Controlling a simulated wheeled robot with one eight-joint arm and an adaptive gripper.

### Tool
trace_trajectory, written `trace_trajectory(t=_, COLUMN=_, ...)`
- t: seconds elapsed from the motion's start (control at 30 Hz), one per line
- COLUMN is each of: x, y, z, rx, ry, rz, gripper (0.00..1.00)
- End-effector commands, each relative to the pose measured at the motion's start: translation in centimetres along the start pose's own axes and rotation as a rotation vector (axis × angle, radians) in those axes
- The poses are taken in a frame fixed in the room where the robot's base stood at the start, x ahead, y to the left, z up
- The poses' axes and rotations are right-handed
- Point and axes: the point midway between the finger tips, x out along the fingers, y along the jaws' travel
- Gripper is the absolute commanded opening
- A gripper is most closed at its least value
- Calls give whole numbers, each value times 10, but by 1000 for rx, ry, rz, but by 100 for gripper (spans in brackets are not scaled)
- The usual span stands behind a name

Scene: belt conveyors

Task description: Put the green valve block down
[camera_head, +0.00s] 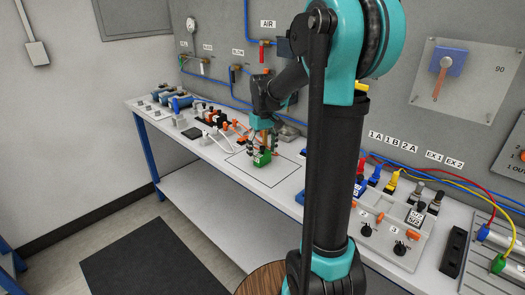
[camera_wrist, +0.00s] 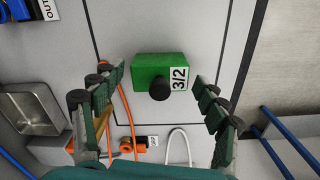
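The green valve block (camera_head: 262,158) is at the outlined square on the white bench in the head view. In the wrist view the green valve block (camera_wrist: 150,67) shows a black round knob and a "3/2" label, and it lies inside the dark outline. My gripper (camera_head: 263,144) is right over it in the head view. In the wrist view my gripper (camera_wrist: 160,78) has its fingers spread on either side of the block, with a visible gap at each side. It is open and holds nothing. The block's underside is hidden.
The white bench (camera_head: 217,158) has hoses and fittings left of the square. A panel with black knobs (camera_head: 400,248) stands at the right. A metal tray (camera_wrist: 31,108) and an orange hose (camera_wrist: 122,98) lie near my fingers. Part of the outlined square is clear.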

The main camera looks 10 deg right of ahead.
Motion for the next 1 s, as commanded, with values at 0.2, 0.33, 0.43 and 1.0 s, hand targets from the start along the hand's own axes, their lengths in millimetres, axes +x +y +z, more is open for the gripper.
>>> trace_trajectory(t=0.2, x=0, y=0, z=0, rx=0, ry=0, rz=0, gripper=83)
trace_trajectory(t=0.33, x=-1, y=0, z=0, rx=0, ry=0, rz=0, gripper=83)
trace_trajectory(t=0.43, x=-6, y=0, z=0, rx=0, ry=0, rz=0, gripper=83)
trace_trajectory(t=1.0, x=-106, y=0, z=0, rx=0, ry=0, rz=0, gripper=83)
